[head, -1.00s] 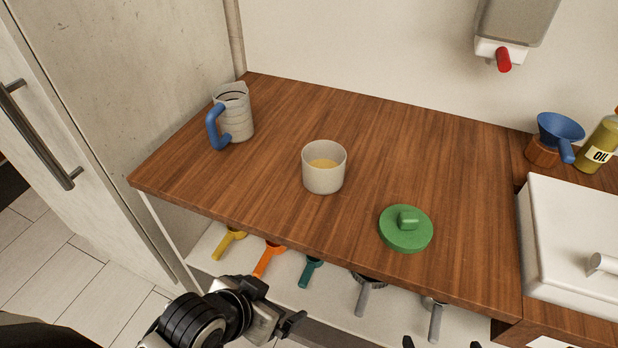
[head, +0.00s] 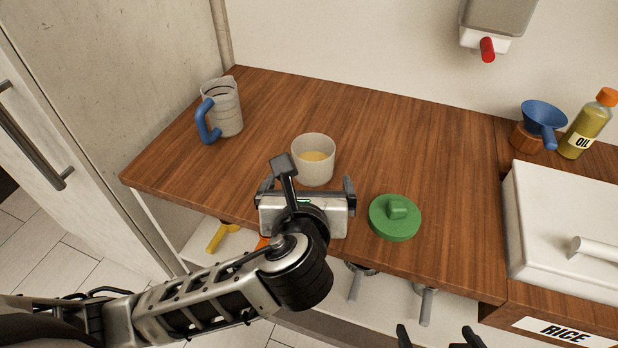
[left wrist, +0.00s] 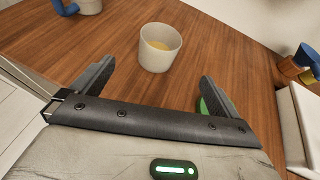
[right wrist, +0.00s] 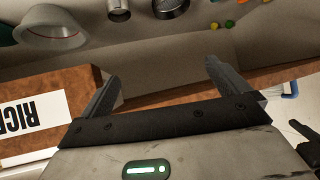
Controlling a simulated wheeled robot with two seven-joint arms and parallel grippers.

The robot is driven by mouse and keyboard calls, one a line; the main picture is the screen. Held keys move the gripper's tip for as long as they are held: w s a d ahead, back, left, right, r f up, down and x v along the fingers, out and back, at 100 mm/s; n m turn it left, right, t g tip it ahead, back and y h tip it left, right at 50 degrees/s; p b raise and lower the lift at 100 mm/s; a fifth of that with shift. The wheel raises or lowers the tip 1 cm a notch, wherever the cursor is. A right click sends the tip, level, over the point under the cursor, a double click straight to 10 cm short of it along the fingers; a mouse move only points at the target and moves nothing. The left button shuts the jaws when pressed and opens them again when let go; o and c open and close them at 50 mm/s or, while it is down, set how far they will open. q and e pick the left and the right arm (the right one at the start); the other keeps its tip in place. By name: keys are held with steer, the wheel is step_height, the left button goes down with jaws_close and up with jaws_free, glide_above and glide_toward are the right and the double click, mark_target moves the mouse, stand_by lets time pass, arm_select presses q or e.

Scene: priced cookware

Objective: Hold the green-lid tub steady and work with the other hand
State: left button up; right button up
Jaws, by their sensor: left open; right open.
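The tub (head: 314,166) is a pale round cup with yellowish contents, standing open and upright on the wooden counter. It also shows in the left wrist view (left wrist: 159,50), ahead of and between the open fingers. The green lid (head: 395,218) with a block knob lies flat on the counter, right of and nearer than the tub. My left gripper (head: 308,190) is open and empty, just in front of the tub and apart from it. My right gripper (head: 437,338) is open and empty, low in front of the counter; its fingers also show in the right wrist view (right wrist: 160,85).
A measuring jug with a blue handle (head: 222,108) stands at the back left. A white box (head: 570,215), a blue funnel (head: 543,117) and an oil bottle (head: 588,125) are at the right. A dispenser with a red lever (head: 487,48) hangs above. Scoops (head: 222,237) lie under the counter.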

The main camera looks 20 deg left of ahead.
mark_target(313, 155)
arm_select(q)
steer(key=b+x, duration=0.1)
steer(key=x, duration=1.5)
steer(key=shift+r+b, duration=0.2)
steer(key=shift+b, duration=0.2)
steer(key=c, duration=1.1)
